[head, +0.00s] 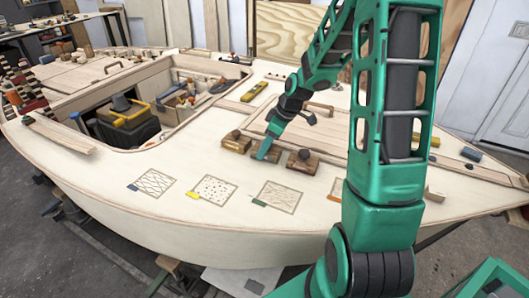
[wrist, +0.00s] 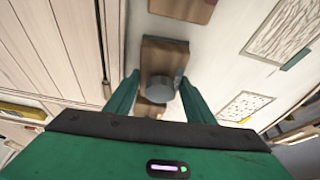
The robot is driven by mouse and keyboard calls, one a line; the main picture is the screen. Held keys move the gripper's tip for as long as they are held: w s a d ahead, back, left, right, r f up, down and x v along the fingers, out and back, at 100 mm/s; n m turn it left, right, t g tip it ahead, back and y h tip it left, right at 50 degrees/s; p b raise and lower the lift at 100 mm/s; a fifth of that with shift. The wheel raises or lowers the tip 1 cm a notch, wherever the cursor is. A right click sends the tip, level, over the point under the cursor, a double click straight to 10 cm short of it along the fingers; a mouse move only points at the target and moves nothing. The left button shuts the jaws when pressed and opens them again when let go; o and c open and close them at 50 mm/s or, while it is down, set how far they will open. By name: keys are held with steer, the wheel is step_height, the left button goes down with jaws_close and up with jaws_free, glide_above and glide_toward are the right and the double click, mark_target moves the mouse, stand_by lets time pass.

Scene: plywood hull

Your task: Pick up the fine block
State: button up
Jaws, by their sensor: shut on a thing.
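Three brown wooden blocks with round knobs sit in a row on the pale deck in the head view: a left block (head: 236,143), a middle block, mostly hidden by my gripper, and a right block (head: 303,161). My gripper (head: 262,154) reaches down at the middle block. In the wrist view my gripper (wrist: 160,87) has its green fingers on either side of that block's grey round knob, shut on it. The middle block (wrist: 160,55) shows beyond the knob. I cannot read any mark that tells which block is the fine one.
A raised hatch panel (head: 290,122) is behind the blocks. An open cockpit with a toolbox (head: 127,115) is at left.

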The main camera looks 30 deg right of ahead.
steer(key=shift+r, duration=0.8)
step_height(320, 180, up, 3)
steer(key=shift+f, duration=0.2)
steer(key=s+a+r, duration=0.2)
steer(key=a+r, duration=0.4)
steer(key=a, duration=0.5)
steer(key=shift+s+a+r, duration=0.2)
steer(key=shift+s+r, duration=0.05)
steer(key=shift+r, duration=0.15)
steer(key=o, duration=0.4)
steer(key=shift+c, duration=0.8)
